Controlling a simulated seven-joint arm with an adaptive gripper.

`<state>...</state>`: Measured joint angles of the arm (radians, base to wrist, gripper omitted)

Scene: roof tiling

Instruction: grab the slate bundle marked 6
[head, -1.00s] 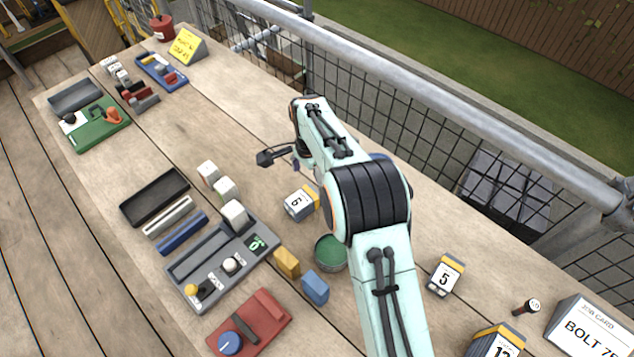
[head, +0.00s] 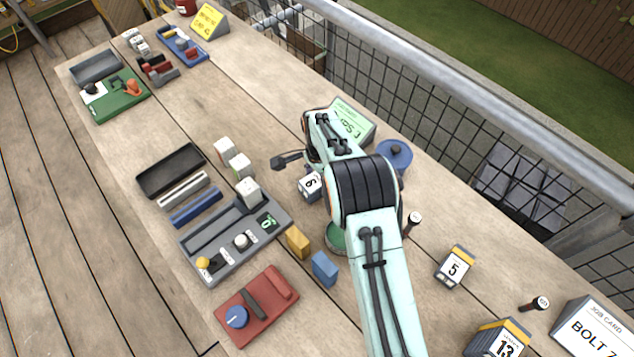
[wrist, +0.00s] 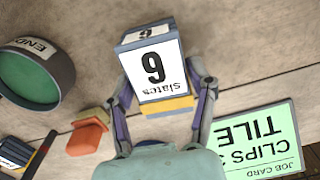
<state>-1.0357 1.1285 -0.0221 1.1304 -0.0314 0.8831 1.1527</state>
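The slate bundle marked 6 (head: 311,186) is a small block with a white label, standing on the bench just below my gripper. In the wrist view the bundle (wrist: 155,72) fills the space between my two fingers, its label upside down and a yellow band at its near edge. My gripper (wrist: 158,70) is open, with one finger along each side of the block. The fingers are very close to its sides; firm contact does not show. In the head view my arm hides most of the fingers.
A green round tin (wrist: 35,75) and an orange block (wrist: 88,133) lie left of the bundle in the wrist view; a green job card (wrist: 264,140) is at the right. Bundles 5 (head: 455,267) and 13 (head: 497,340) stand farther right. A grey tray (head: 235,237) lies left.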

